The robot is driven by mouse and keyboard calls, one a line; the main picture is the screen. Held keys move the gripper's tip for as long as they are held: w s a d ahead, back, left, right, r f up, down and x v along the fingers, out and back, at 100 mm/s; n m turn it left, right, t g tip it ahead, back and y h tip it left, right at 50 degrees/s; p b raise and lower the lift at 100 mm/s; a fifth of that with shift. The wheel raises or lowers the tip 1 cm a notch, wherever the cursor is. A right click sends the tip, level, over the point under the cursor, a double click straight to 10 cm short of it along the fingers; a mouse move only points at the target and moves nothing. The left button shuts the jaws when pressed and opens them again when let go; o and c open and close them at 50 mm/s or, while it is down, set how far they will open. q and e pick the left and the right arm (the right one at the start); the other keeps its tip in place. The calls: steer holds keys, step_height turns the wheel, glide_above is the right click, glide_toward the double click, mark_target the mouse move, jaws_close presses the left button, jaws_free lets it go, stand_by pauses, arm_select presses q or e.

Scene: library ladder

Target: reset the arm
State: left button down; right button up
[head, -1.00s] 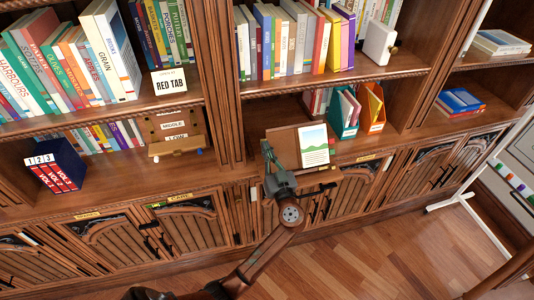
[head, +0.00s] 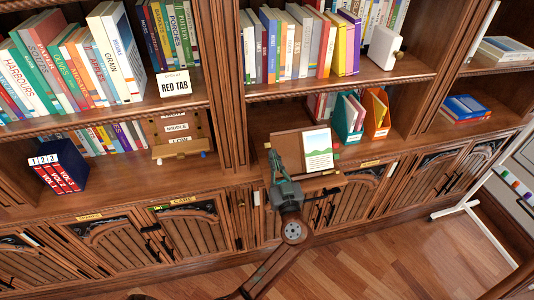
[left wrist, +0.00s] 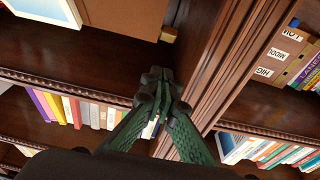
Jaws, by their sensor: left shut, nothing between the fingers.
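My left gripper (head: 274,160) is in front of the lower shelf, just left of the framed picture (head: 317,147) on its brown board. Its green fingers are together with nothing between them. In the left wrist view the closed fingertips (left wrist: 160,85) point toward the dark wooden upright (left wrist: 215,70) between two shelf bays. I cannot tell whether the gripper touches the wood. My left arm comes up from the bottom of the head view, above the floor. My right gripper does not show.
A wooden board with label plates (head: 179,136) and a blue box of red volumes (head: 58,167) stand on the lower left shelf. Teal (head: 347,118) and orange (head: 376,113) file holders stand right of the picture. A white stand (head: 470,200) is at the right. The wooden floor (head: 370,262) is clear.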

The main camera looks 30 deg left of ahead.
arm_select(q)
steer(key=v, duration=0.8)
steer(key=shift+f+b, duration=0.25)
steer(key=shift+b, duration=0.05)
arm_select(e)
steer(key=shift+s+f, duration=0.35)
